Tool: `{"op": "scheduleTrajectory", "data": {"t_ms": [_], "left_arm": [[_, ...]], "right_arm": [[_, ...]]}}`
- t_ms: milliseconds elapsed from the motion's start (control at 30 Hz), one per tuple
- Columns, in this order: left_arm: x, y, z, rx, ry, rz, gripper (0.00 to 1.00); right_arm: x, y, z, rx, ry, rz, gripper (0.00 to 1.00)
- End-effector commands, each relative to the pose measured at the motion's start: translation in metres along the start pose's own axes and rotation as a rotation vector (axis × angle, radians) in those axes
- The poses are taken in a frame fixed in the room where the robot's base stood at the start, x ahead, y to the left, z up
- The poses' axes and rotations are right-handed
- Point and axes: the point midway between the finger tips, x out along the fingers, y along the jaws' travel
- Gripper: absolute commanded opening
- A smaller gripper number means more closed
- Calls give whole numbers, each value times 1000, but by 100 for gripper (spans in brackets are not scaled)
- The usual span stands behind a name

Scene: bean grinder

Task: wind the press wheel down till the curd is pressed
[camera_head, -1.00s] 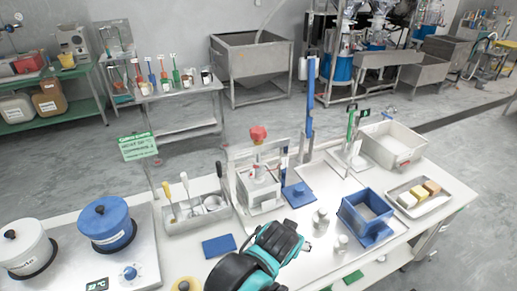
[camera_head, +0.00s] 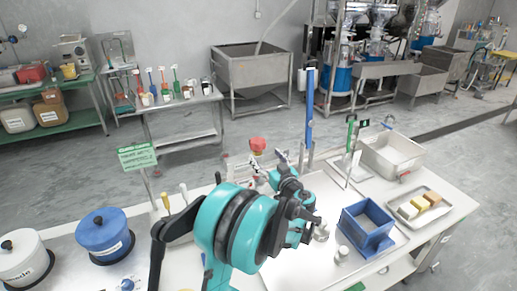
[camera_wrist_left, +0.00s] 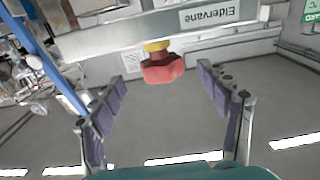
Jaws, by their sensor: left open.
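The press wheel (camera_head: 258,144) is a small red knob on top of the press frame (camera_head: 232,163), near the middle of the table in the head view. My left arm hides most of the press and any curd in it. My left gripper (camera_head: 270,168) is at the top of the press, close by the wheel. In the left wrist view the gripper (camera_wrist_left: 161,80) is open, and the red wheel (camera_wrist_left: 163,70) shows between its two fingers with a yellow collar. I cannot tell whether a finger touches it.
A blue upright post (camera_head: 310,108) stands just right of the press. A blue lidded pot (camera_head: 97,228) and a white pot (camera_head: 18,265) are at the left.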

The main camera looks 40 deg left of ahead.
Motion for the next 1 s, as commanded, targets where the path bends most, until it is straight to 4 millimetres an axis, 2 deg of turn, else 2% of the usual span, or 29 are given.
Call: {"op": "scheduleTrajectory", "data": {"t_ms": [200,400,767,933,967,1000], "left_arm": [[37,-1,2,1,-2,-3,76],[61,0,1,2,-2,-1,76],[67,0,0,2,-3,2,76],[67,0,0,2,-3,1,31],[67,0,0,2,-3,1,25],[67,0,0,2,-3,1,25]], "right_arm": [[7,0,5,0,0,0,76],[10,0,7,0,0,0,76],[10,0,8,0,0,0,76],[10,0,8,0,0,0,76],[10,0,8,0,0,0,76],[10,0,8,0,0,0,76]]}}
